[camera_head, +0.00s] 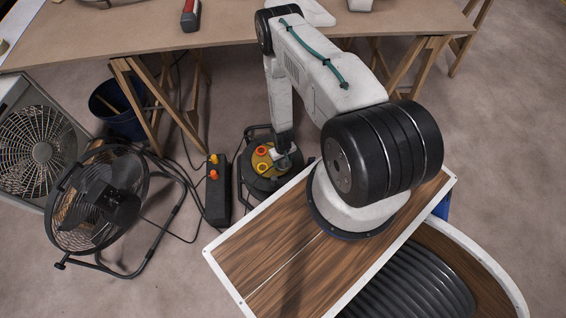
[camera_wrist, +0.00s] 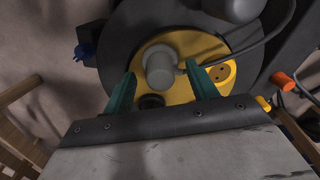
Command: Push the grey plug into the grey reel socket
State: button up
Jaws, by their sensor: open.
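The cable reel (camera_head: 257,184) stands on the floor, with several sockets on its yellow face (camera_wrist: 188,98). In the wrist view a round grey plug (camera_wrist: 160,68) is at this face, and a grey cord runs from its side to the upper right. My gripper (camera_wrist: 163,84) is open, its teal fingers on either side of the plug. I cannot tell whether they touch it. The plug covers what is behind it, so how deep it sits is hidden. A dark round socket (camera_wrist: 151,101) shows just below it.
A black power strip (camera_head: 217,200) with orange and yellow plugs stands left of the reel. Loose cables, a black floor fan (camera_head: 108,205), a box fan (camera_head: 40,150) and a dark bucket (camera_head: 118,108) are further left. The workbench's (camera_head: 130,40) wooden trestle legs stand behind.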

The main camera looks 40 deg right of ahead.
notch_tip(320, 180, up, 6)
jog(key=shift+f, duration=0.1)
dwell(0.6)
